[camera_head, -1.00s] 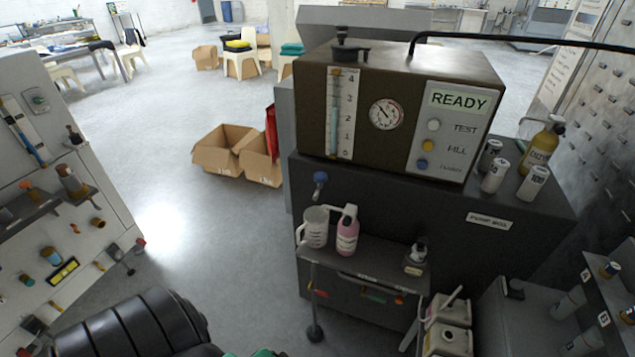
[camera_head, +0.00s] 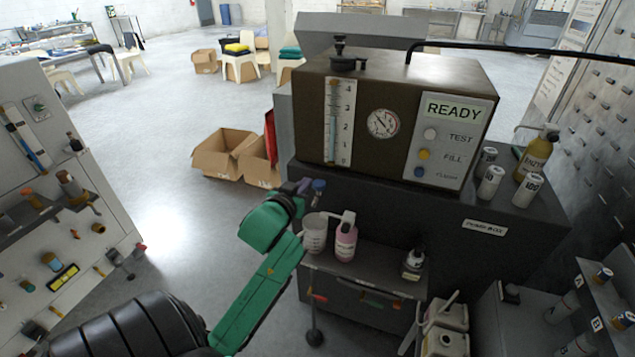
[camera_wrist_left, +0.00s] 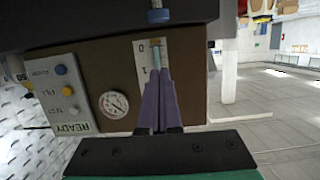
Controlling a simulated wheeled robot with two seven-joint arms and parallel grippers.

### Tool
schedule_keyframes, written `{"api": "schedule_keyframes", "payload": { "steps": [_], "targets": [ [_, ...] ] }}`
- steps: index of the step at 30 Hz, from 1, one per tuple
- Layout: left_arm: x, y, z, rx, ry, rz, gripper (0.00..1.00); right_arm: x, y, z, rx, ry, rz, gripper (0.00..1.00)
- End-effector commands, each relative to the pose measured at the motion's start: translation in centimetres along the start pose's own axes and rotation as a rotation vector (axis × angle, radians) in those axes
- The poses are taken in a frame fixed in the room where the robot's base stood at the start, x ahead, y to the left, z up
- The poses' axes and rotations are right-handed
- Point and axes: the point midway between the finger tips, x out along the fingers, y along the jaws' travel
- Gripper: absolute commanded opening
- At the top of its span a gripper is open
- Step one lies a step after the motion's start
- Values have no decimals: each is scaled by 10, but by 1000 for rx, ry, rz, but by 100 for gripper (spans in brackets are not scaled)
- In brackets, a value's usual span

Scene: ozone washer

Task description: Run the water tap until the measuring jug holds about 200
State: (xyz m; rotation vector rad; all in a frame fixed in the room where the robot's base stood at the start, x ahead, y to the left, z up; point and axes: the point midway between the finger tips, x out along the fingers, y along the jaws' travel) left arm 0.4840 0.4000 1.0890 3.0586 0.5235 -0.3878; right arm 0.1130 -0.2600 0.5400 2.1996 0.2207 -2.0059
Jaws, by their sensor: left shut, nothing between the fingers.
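The blue water tap (camera_head: 319,186) sticks out of the front of the dark pump box. The clear measuring jug (camera_head: 314,236) stands upright below it on a small shelf; its water level is too small to read. My left gripper (camera_head: 304,187) is shut and empty, just left of the tap. In the left wrist view the purple fingers (camera_wrist_left: 157,48) are together, pointing at the tap (camera_wrist_left: 158,16). I cannot tell whether they touch it. My right gripper is out of view.
A pink bottle (camera_head: 346,242) stands right beside the jug, and a small dark bottle (camera_head: 414,262) stands farther right on the shelf (camera_head: 375,262). Above, the brown washer unit (camera_head: 460,75) shows READY. Open cardboard boxes (camera_head: 222,154) lie on the floor at the left.

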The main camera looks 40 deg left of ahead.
Motion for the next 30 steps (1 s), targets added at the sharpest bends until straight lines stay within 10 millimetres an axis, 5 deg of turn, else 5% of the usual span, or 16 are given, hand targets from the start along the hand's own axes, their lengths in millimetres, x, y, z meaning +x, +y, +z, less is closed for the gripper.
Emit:
{"api": "schedule_keyframes", "payload": {
  "steps": [8,21,30],
  "targets": [
    [10,0,-1,1,0,1,0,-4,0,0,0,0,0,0],
    [101,0,-2,2,-1,0,0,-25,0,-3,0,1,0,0],
    [110,1,39,0,-2,2,0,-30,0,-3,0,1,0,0]
  ]
}}
